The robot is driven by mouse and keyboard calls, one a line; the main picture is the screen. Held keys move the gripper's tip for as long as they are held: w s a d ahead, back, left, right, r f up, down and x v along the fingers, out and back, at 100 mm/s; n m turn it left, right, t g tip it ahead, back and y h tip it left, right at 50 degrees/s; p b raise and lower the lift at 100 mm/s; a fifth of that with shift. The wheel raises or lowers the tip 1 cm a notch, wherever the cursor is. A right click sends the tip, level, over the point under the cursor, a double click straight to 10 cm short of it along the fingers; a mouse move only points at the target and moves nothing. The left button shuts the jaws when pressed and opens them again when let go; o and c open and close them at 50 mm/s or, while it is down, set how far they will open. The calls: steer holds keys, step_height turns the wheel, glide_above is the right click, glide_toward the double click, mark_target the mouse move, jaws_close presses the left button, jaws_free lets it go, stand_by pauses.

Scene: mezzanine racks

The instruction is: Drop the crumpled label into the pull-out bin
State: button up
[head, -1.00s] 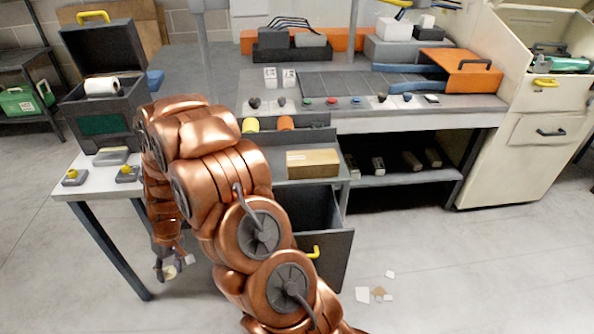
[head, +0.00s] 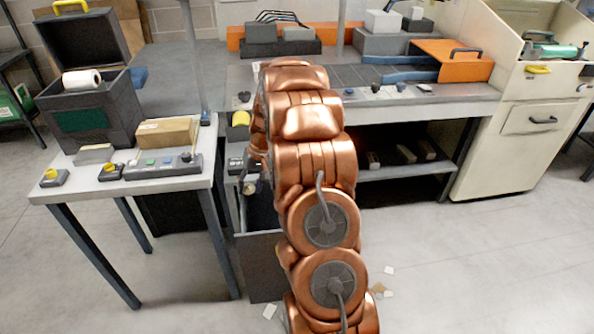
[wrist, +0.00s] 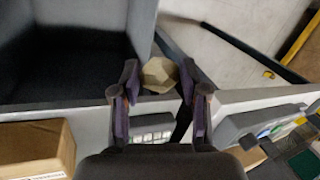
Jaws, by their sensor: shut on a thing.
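My gripper (wrist: 160,80) is shut on the crumpled label (wrist: 159,73), a small pale tan wad between the two fingertips in the wrist view. The pull-out bin is a dark grey open box, and its wall (wrist: 141,22) shows at the upper left of that view. The label appears at the bin's near right corner, by the rim, not over the middle of the opening. In the head view the bin's front (head: 262,268) is partly hidden by my arm. My gripper (head: 249,186) is small there, above the bin, and the label cannot be made out.
A side table (head: 190,186) at left bears a cardboard box (head: 166,132), a button panel (head: 163,164) and a dark open case (head: 98,112). The workbench (head: 440,111) stands behind my arm. Paper scraps (head: 380,289) lie on the floor, which is open at right.

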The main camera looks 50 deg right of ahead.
steer(key=s+d+r+m+b, duration=0.1)
steer(key=s+d+r+b, duration=0.15)
steer(key=d, duration=0.45)
steer(key=s+d+r+m+b, duration=0.1)
steer(key=s+d+r, duration=0.1)
steer(key=s+d, duration=0.35)
step_height(320, 180, down, 6)
steer(key=w+d, duration=0.1)
steer(key=shift+w+f+b, duration=0.15)
steer(key=shift+w+b, duration=0.2)
steer(key=shift+d+m, duration=0.1)
steer(key=shift+m, duration=0.2)
steer(key=o, duration=0.8)
steer(key=v, duration=1.2)
steer(key=shift+s, duration=0.2)
steer(key=shift+a, duration=0.25)
